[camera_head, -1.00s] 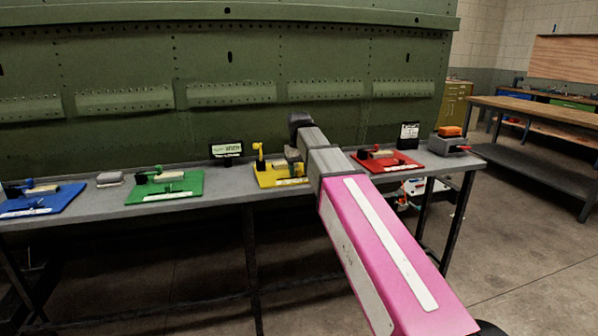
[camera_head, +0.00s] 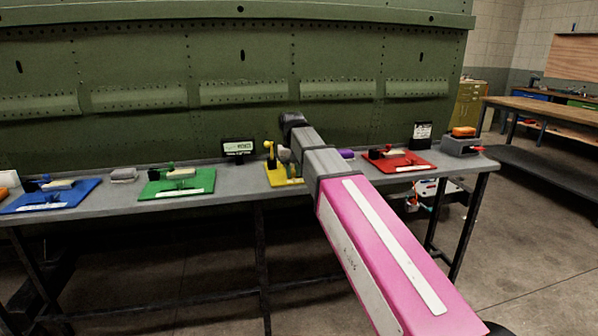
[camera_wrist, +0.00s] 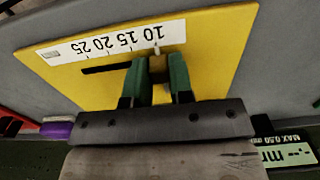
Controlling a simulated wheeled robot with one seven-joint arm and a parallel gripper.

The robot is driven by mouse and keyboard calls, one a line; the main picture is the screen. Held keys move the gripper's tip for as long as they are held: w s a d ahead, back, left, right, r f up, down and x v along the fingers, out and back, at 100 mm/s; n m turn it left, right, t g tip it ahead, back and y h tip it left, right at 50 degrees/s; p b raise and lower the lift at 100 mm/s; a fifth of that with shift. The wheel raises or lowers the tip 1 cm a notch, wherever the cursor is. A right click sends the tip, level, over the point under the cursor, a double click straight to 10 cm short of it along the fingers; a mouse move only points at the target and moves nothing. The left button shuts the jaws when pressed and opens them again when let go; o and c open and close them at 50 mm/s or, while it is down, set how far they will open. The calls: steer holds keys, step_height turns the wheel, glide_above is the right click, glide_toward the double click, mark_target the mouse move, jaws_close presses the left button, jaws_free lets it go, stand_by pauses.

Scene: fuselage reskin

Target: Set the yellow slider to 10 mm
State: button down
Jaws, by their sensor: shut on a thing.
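The yellow slider board (camera_head: 283,181) lies on the bench, partly hidden by my arm. In the wrist view its yellow plate (camera_wrist: 215,50) fills the upper part, with an upside-down white scale (camera_wrist: 110,40) marked 10, 15, 20 and 25. A dark slot (camera_wrist: 105,66) runs beside the scale. A small pale pointer (camera_wrist: 156,49) by the knob is close to the 10 mark. The fingers partly hide the knob.
A display (camera_head: 238,148) stands behind the board; its "mm" face (camera_wrist: 287,153) is cut off in the wrist view, digits unclear. A green board (camera_head: 205,182) is left, a red board (camera_head: 400,160) right. A purple thing (camera_wrist: 57,130) lies nearby. The green panel wall (camera_head: 150,50) stands behind.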

steer(key=shift+a, duration=0.2)
steer(key=c, duration=1)
jaws_free()
steer(key=shift+s+a, duration=0.1)
steer(key=shift+r, duration=0.1)
step_height(320, 180, up, 11)
steer(key=shift+f, duration=0.2)
